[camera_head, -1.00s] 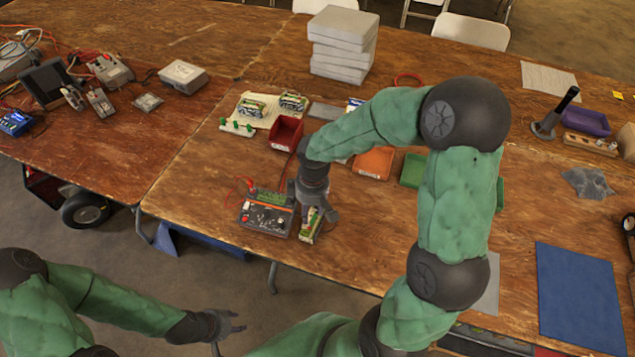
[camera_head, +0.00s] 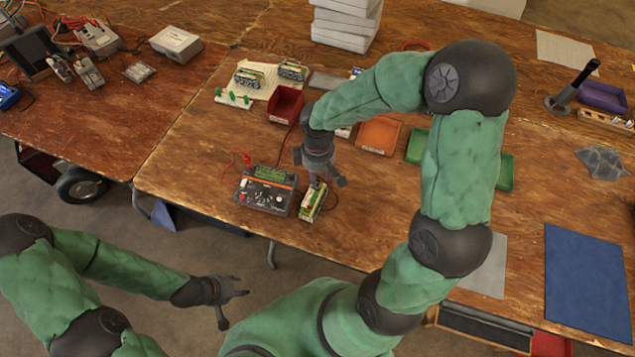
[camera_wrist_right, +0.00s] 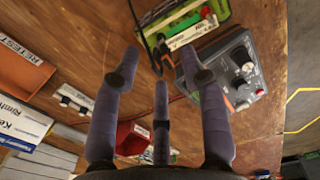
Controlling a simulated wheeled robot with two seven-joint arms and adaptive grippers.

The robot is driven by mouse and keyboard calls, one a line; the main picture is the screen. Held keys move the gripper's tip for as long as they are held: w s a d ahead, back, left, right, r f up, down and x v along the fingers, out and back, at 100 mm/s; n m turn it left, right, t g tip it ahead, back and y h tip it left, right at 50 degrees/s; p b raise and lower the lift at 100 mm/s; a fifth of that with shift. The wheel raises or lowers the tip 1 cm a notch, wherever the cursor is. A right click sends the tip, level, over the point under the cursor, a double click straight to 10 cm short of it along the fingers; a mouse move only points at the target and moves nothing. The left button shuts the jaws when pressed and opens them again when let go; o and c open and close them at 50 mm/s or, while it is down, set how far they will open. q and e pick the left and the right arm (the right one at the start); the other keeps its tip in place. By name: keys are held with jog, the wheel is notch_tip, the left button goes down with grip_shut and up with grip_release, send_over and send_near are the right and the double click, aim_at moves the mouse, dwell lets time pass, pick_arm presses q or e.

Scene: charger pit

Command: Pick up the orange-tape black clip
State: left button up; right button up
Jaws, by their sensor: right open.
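In the right wrist view a small black clip (camera_wrist_right: 158,48) with a bit of orange lies against the near side of a green-and-white battery pack (camera_wrist_right: 192,22), between my spread fingers and beyond their tips. My right gripper (camera_wrist_right: 168,72) is open and empty, its three fingers apart. In the head view the right gripper (camera_head: 328,178) hangs above the table just behind the battery pack (camera_head: 312,203); the clip is too small to make out there. My left gripper (camera_head: 225,296) is open and empty, over the floor in front of the table.
A charger (camera_head: 264,192) with red leads stands beside the battery pack and also shows in the wrist view (camera_wrist_right: 235,68). Red (camera_head: 286,104), orange (camera_head: 378,135) and green bins sit behind. A blue mat (camera_head: 588,280) lies at right. Bare wood lies right of the pack.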

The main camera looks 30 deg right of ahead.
aim_at(318, 179)
notch_tip(318, 179, down, 4)
jog(key=shift+r+b, duration=0.15)
jog(key=shift+b, duration=0.5)
grip_shut()
jog(key=shift+r, duration=0.1)
jog(key=shift+r+p, duration=0.3)
jog(key=shift+r, duration=0.1)
jog(key=r, duration=0.1)
jog(key=r+p, duration=0.1)
jog(key=r, duration=0.1)
jog(key=shift+s+a+r+p, duration=0.2)
jog(key=shift+a+p, duration=0.1)
jog(key=shift+p, duration=0.1)
jog(key=s+a+r+p, duration=0.4)
jog(key=s+a+r, duration=0.4)
jog(key=a, duration=0.2)
jog(key=shift+s+r, duration=0.4)
